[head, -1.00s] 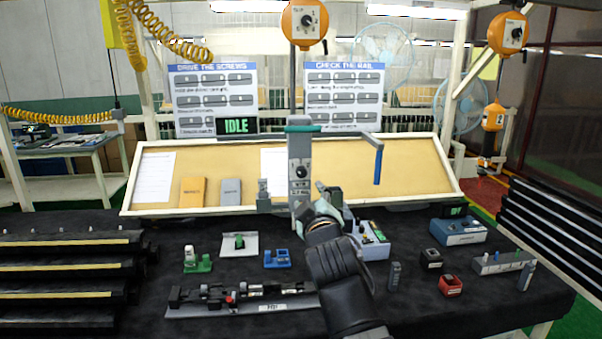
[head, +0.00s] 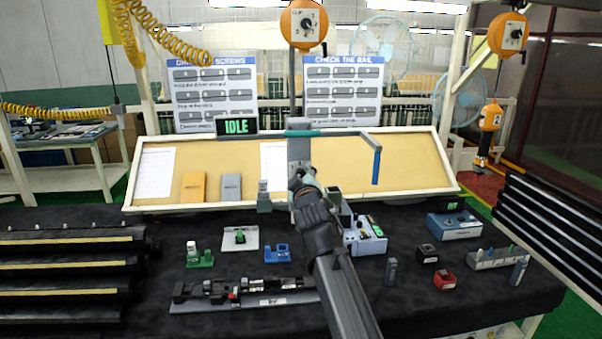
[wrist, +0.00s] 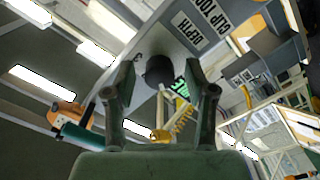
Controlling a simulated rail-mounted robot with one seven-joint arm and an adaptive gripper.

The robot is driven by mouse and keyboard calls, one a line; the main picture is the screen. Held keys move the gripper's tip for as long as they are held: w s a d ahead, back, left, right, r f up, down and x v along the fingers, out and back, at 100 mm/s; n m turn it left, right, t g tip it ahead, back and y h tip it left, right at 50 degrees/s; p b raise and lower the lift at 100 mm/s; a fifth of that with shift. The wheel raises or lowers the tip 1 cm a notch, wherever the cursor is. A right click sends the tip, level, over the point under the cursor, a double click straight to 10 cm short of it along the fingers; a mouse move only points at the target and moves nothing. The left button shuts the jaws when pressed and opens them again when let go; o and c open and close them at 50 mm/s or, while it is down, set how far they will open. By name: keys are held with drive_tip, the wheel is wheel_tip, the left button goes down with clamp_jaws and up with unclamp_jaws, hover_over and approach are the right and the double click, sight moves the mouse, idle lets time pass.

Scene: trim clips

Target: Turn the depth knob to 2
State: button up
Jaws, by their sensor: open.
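The black depth knob (wrist: 160,70) sits on a grey tool panel (wrist: 188,62) marked DEPTH and CLIP TOO..., seen in the wrist view. My gripper (wrist: 163,84) is open, with one finger on each side of the knob. I cannot tell whether either finger touches it. A small dark mark like a digit shows beside the knob, but I cannot read the setting.
A teal bar crosses the column's top; a blue-handled lever (head: 376,165) hangs to its right. A tan backboard (head: 410,165) stands behind. Below are a white-and-blue box (head: 365,238), small fixtures and a dark rail assembly (head: 240,292). A green IDLE display (head: 237,126) stands left.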

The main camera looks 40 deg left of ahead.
drive_tip(key=shift+w+a, duration=0.1)
clamp_jaws()
